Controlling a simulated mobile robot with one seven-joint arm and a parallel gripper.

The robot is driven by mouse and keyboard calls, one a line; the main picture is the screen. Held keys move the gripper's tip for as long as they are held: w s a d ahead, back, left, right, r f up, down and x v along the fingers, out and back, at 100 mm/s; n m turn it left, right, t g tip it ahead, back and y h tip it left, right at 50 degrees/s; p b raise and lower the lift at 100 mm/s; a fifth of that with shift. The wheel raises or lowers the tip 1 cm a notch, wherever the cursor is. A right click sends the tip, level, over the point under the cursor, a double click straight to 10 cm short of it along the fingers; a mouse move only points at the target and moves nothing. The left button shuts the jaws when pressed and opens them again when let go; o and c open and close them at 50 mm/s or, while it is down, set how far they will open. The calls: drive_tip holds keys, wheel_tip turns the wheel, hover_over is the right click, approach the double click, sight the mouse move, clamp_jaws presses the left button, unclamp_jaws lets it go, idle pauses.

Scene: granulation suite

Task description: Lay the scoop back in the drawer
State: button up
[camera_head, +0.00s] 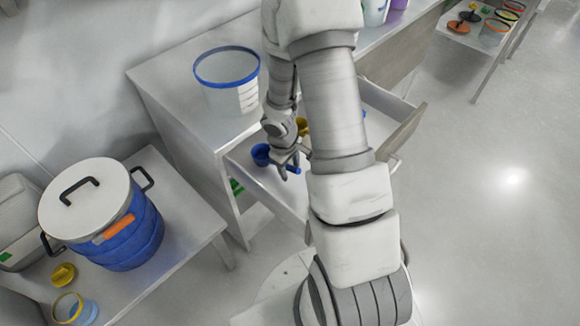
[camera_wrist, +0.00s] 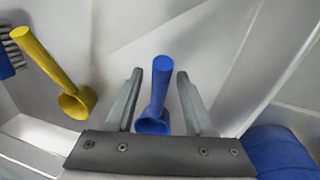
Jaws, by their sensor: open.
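A blue scoop (camera_head: 261,154) shows at the left part of the open drawer (camera_head: 407,132). In the wrist view the blue scoop (camera_wrist: 160,88) lies between my two fingers, its handle pointing away and its cup close to the palm. My gripper (camera_head: 287,172) is open, with a gap on both sides of the handle in the wrist view (camera_wrist: 160,75). The scoop appears to be on the drawer floor, but I cannot tell the contact exactly. A yellow scoop (camera_wrist: 62,75) lies to its left; in the head view it (camera_head: 302,126) is partly hidden by my arm.
A brush (camera_wrist: 9,52) lies at the wrist view's left edge. A clear, blue-rimmed tub (camera_head: 226,82) stands on the counter (camera_head: 165,85) above the drawer. A lidded blue drum (camera_head: 125,235) stands on a lower bench at left. Open floor lies right of the drawer.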

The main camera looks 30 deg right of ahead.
drive_tip(key=s+a+r+m+t+h+p, duration=0.1)
drive_tip(key=s+a+r+m+p, duration=0.1)
drive_tip(key=r, duration=1.2)
drive_tip(key=s+a+r+m+t+p, duration=0.1)
drive_tip(key=s+r+p, duration=0.2)
drive_tip(key=r, duration=1.2)
drive_tip(key=s+a+r+m+t+y, duration=0.2)
drive_tip(key=s+a+r, duration=0.4)
drive_tip(key=s+r, duration=0.4)
drive_tip(key=shift+a+r+t+y, duration=0.3)
drive_tip(key=shift+a+y, duration=0.1)
